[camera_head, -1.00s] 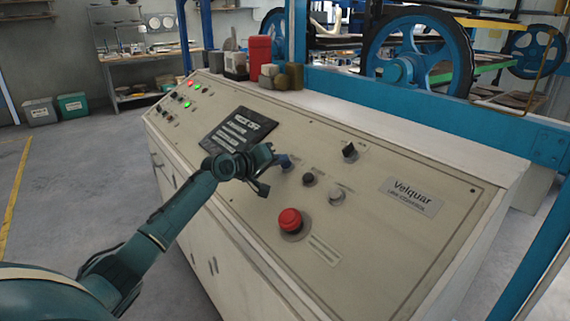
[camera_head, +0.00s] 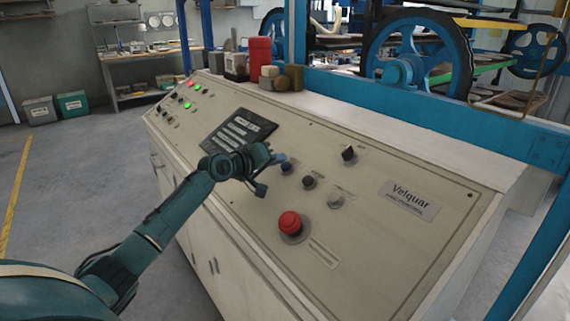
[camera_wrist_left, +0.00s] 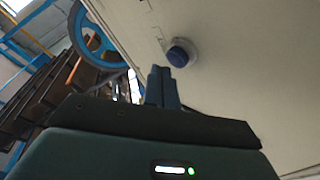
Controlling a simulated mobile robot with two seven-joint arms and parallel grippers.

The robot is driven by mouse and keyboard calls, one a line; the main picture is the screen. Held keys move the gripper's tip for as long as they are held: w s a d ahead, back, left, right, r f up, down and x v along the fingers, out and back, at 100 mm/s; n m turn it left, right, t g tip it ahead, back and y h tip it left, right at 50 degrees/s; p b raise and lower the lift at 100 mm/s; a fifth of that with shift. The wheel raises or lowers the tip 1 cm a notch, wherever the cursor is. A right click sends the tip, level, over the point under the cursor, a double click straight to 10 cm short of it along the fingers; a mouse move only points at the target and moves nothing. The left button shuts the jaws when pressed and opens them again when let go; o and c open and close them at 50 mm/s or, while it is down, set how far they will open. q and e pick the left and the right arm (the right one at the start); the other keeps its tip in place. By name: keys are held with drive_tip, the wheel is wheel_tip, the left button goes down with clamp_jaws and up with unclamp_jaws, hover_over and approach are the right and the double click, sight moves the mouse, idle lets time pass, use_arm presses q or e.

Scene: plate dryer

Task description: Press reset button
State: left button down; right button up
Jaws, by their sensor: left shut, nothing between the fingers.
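My left gripper (camera_head: 276,159) is shut and empty in the head view, over the sloped control panel. Its closed fingers (camera_wrist_left: 163,86) also show in the wrist view. A blue button (camera_head: 287,167) is just right of the fingertips. In the wrist view the blue button (camera_wrist_left: 180,53) sits beyond the fingertips, slightly right, with a visible gap. A black button (camera_head: 309,182), a pale button (camera_head: 335,201) and a big red mushroom button (camera_head: 290,223) are also on the panel. The small labels are too blurred to tell which one is reset. My right gripper is not in view.
The beige control panel (camera_head: 375,245) has a dark display (camera_head: 238,132) left of the gripper and a black selector knob (camera_head: 349,153) farther back. Jars and a red canister (camera_head: 259,55) stand on its rear ledge. A blue frame beam (camera_head: 420,110) runs behind it.

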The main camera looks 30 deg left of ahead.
use_arm(q)
drive_tip(key=shift+s+a+r+p, duration=0.1)
drive_tip(key=shift+s+r+p, duration=0.15)
drive_tip(key=shift+r+p, duration=0.4)
drive_tip(key=s+r+p, duration=0.2)
drive_tip(key=r+p, duration=0.1)
drive_tip(key=shift+a, duration=0.4)
idle(0.4)
